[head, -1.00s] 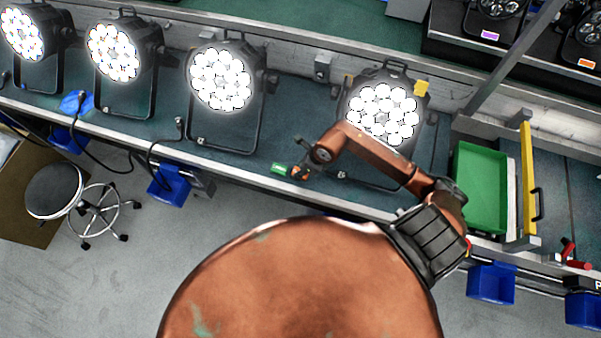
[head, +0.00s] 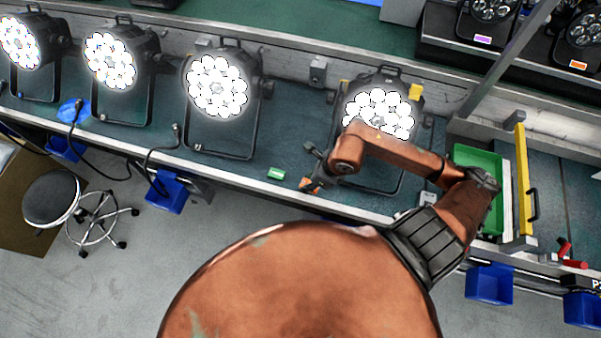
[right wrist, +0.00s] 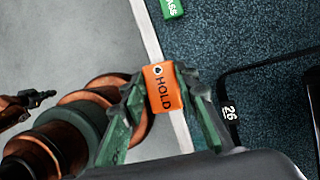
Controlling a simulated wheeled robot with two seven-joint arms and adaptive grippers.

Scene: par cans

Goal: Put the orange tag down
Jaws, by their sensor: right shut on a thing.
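The orange tag (head: 308,185), marked HOLD, is between the fingertips of my right gripper (head: 314,178). In the right wrist view the orange tag (right wrist: 162,88) is pinched between the green-grey fingers of the right gripper (right wrist: 160,92), over the pale front edge of the bench. I cannot tell whether it touches the bench. A green tag (head: 276,173) lies flat on the bench, just left of the gripper.
A lit par can (head: 378,112) stands behind my right arm, partly hidden by it. Another lit par can (head: 217,88) stands to the left. A green tray (head: 488,160) lies right of the arm. Blue bins (head: 166,190) hang below the bench front. Bench around the green tag is clear.

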